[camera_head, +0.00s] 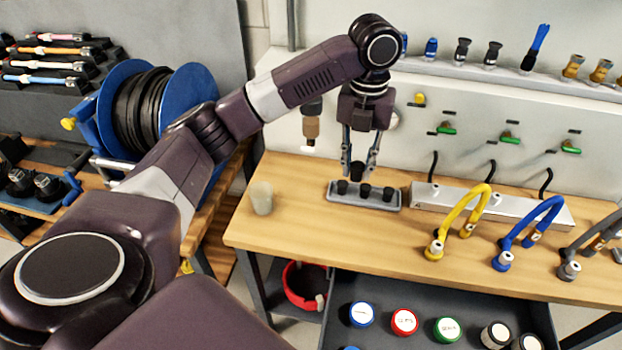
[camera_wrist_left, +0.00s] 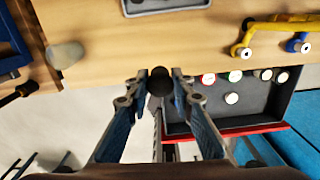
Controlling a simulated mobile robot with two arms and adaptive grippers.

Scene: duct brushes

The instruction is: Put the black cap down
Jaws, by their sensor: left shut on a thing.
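My left gripper (camera_head: 358,170) points down over the workbench, and its fingers are shut on a small black cap (camera_head: 357,172). In the left wrist view the cap (camera_wrist_left: 160,80) sits between the two fingertips (camera_wrist_left: 160,77). A small grey tray (camera_head: 335,199) with several black caps (camera_head: 388,194) lies on the bench just below the gripper. In the head view the held cap overlaps the tray's back edge; its exact height above it is hard to tell. The tray's edge (camera_wrist_left: 165,10) shows at the top of the wrist view. My right gripper is out of view.
A pale cup (camera_head: 261,197) stands left on the wooden bench (camera_head: 300,235). A metal manifold (camera_head: 430,207) and yellow (camera_head: 462,212) and blue (camera_head: 530,225) hoses are to the right. An open drawer (camera_head: 400,285) with colour-lidded jars is in front. Bare bench lies before the tray.

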